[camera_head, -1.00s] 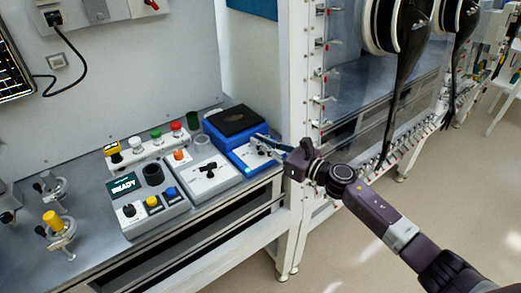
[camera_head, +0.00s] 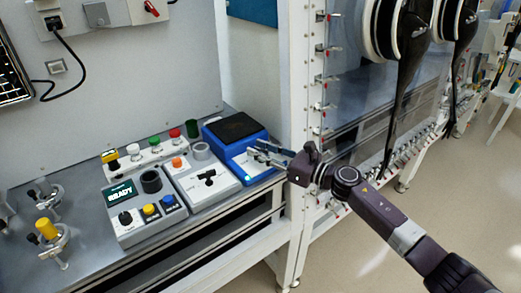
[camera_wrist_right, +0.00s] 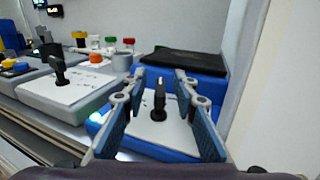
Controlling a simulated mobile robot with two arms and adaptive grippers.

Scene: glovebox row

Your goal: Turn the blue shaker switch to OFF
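The blue shaker (camera_head: 236,140) stands at the right end of the bench, with a black top pad and a pale front panel. Its black switch lever (camera_wrist_right: 159,100) stands upright on that panel in the right wrist view. A green light (camera_wrist_right: 122,156) glows at the panel's left front corner. My right gripper (camera_head: 254,155) reaches in from the right over the panel. In the wrist view its two blue-padded fingers (camera_wrist_right: 158,92) are open, one on each side of the lever, with gaps on both sides. My left gripper is out of view.
A grey box with a black lever (camera_head: 208,177) stands left of the shaker. Further left is a control box with a READY screen (camera_head: 121,193). Coloured-cap bottles stand behind. The white glovebox frame (camera_head: 299,120) rises close to the right.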

